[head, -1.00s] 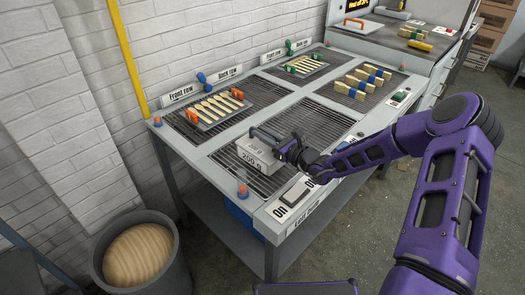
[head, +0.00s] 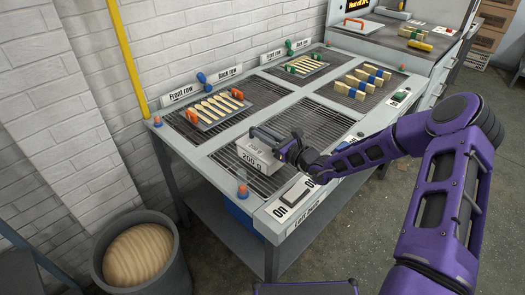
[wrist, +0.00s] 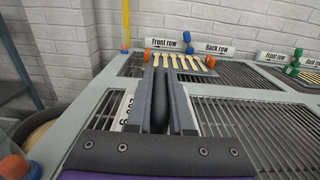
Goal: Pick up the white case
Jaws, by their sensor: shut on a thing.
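The white case (head: 255,157) is a block lettered "200 g" with a dark grey bar handle on top. It is at the front left grille of the table; I cannot tell whether its underside touches the grille. My gripper (head: 281,147) is shut on its handle from the right. In the wrist view, the fingers of my gripper (wrist: 162,85) close on the dark handle. A strip of the white case (wrist: 127,108) shows left of the fingers; most of it is hidden.
A tray of wooden spoons (head: 213,107) with orange handles lies behind, on the back left grille. A second tray (head: 302,66) and several yellow-blue blocks (head: 362,83) are farther right. A switch (head: 295,194) is near the front edge. A bin (head: 137,255) stands left.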

